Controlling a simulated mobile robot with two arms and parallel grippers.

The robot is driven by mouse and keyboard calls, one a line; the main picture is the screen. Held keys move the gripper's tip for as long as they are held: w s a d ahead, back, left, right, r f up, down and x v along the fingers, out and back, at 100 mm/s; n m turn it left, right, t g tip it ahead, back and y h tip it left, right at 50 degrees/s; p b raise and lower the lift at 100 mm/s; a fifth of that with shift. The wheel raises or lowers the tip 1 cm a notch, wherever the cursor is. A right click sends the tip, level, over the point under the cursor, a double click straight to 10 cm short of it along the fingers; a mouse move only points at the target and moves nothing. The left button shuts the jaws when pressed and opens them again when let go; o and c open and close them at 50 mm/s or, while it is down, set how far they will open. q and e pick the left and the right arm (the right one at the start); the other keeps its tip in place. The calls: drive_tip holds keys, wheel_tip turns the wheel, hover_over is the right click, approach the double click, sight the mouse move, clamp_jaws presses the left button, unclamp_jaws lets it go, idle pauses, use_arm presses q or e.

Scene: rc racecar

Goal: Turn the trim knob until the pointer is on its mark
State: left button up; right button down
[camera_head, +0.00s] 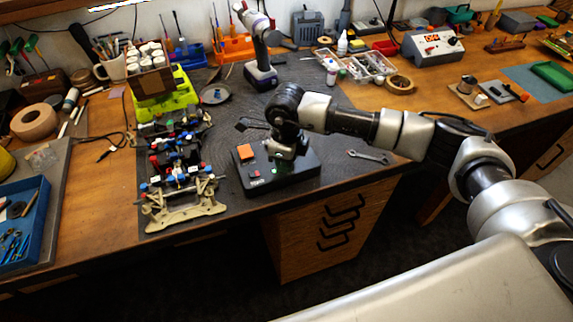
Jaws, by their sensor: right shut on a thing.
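The black control box (302,178) lies on the dark mat near the bench's front edge. My right gripper (283,153) comes in from the right and points down onto the top of the box. It is shut on the trim knob, which the fingers mostly hide. The pointer and its mark cannot be made out from here. My left gripper is not in view.
A partly built car chassis (178,170) lies left of the box. A wrench (368,157) lies to its right. A tape roll (399,84) and bottles stand farther back right.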

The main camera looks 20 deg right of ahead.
drive_tip(key=shift+n+b, duration=0.35)
drive_tip(key=shift+n, duration=0.15)
drive_tip(key=c, duration=1)
unclamp_jaws()
drive_tip(key=shift+r+b, duration=1.25)
drive_tip(key=shift+r, duration=4.2)
